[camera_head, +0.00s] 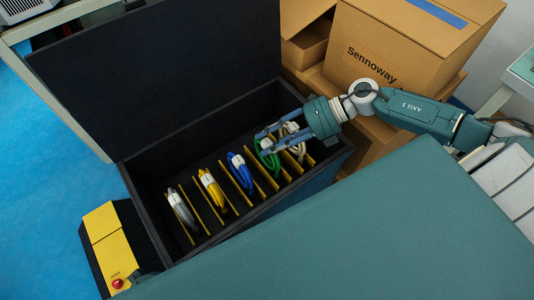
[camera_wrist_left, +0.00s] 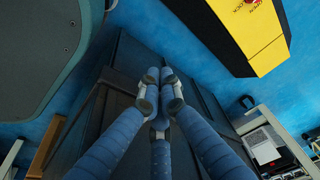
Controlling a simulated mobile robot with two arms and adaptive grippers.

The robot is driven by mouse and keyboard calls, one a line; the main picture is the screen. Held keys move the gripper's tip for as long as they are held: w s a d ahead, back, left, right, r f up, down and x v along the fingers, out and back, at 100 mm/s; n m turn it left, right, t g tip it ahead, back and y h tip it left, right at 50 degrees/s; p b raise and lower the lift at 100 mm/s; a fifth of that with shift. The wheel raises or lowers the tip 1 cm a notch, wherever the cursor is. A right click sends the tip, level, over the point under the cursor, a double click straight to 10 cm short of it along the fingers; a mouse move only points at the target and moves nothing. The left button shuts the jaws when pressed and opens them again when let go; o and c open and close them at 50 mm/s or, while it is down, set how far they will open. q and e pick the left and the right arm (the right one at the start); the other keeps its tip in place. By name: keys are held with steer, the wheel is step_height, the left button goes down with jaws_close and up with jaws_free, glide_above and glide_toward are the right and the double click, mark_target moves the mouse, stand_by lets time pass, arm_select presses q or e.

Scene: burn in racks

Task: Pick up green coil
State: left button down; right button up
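The green coil (camera_head: 272,160) stands in a slot of the black case (camera_head: 150,165), with a pale band near its top. My right gripper (camera_head: 262,141) reaches in from the right, its blue fingers spread apart and their tips at the top of the green coil. Whether the fingers touch the coil I cannot tell. The fingers partly cover the coil's top. My left gripper (camera_wrist_left: 160,92) shows only in the left wrist view, with its fingertips drawn together and nothing seen between them.
A cream coil (camera_head: 295,140) stands right of the green one, close to my right fingers. Blue (camera_head: 240,172), yellow (camera_head: 212,188) and grey (camera_head: 182,211) coils stand to the left between yellow dividers. The raised lid (camera_head: 160,70) is behind. Cardboard boxes (camera_head: 395,45) stand back right.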

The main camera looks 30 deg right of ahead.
jaws_close()
